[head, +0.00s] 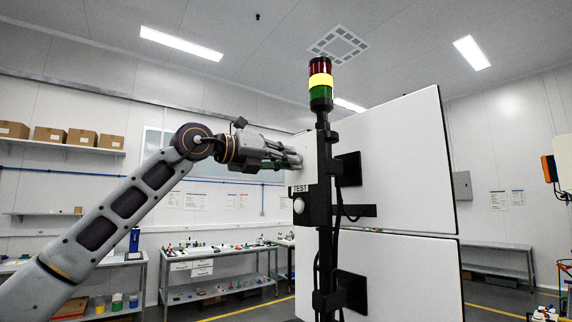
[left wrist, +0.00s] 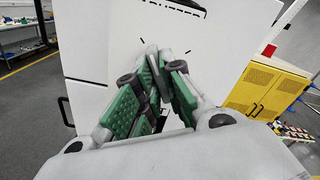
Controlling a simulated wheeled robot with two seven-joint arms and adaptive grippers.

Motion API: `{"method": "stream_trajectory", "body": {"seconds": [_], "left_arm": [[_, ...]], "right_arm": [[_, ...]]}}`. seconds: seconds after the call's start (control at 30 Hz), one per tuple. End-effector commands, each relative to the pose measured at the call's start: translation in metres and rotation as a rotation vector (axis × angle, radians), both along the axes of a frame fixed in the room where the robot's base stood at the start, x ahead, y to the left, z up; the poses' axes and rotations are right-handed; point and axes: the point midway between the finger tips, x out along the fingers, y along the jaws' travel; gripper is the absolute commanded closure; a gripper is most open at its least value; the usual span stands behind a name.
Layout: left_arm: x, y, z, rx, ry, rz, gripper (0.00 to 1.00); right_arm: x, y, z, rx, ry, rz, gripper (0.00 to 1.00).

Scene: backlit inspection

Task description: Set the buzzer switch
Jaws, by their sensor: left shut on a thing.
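Short black tick marks show on the panel around the fingertips. A black printed label (left wrist: 175,6) above them is cut off by the picture's top edge. My right gripper is in neither view.
A stack light (head: 320,84), red, bright yellow and green, stands on a black pole at the cabinet's near edge. A box marked TEST (head: 300,189) with a round white button sits below my gripper. A yellow cabinet (left wrist: 265,90) stands at the right in the wrist view.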

Motion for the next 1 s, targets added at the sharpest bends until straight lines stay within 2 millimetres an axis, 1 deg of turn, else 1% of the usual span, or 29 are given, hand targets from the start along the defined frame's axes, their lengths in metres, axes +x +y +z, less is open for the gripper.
{"method": "stream_trajectory", "body": {"seconds": [0.03, 0.17, 0.4, 0.47, 0.97, 1.0], "left_arm": [[0.0, 0.0, -0.001, -0.022, 0.027, 0.0, 1.0], [0.0, 0.0, -0.001, -0.075, 0.099, 0.0, 1.0], [0.0, 0.001, 0.0, -0.137, 0.186, 0.001, 1.0], [0.0, 0.001, 0.0, -0.147, 0.199, 0.001, 1.0], [0.001, 0.001, 0.001, -0.162, 0.22, 0.0, 1.0], [0.0, 0.001, 0.001, -0.162, 0.22, 0.0, 0.88]], "right_arm": [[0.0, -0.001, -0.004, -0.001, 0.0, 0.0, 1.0], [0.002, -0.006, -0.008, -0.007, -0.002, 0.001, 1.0], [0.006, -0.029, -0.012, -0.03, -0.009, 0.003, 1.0], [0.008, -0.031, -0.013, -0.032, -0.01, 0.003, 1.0], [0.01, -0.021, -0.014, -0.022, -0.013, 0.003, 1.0], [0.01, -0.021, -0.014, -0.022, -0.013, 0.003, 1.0]]}}
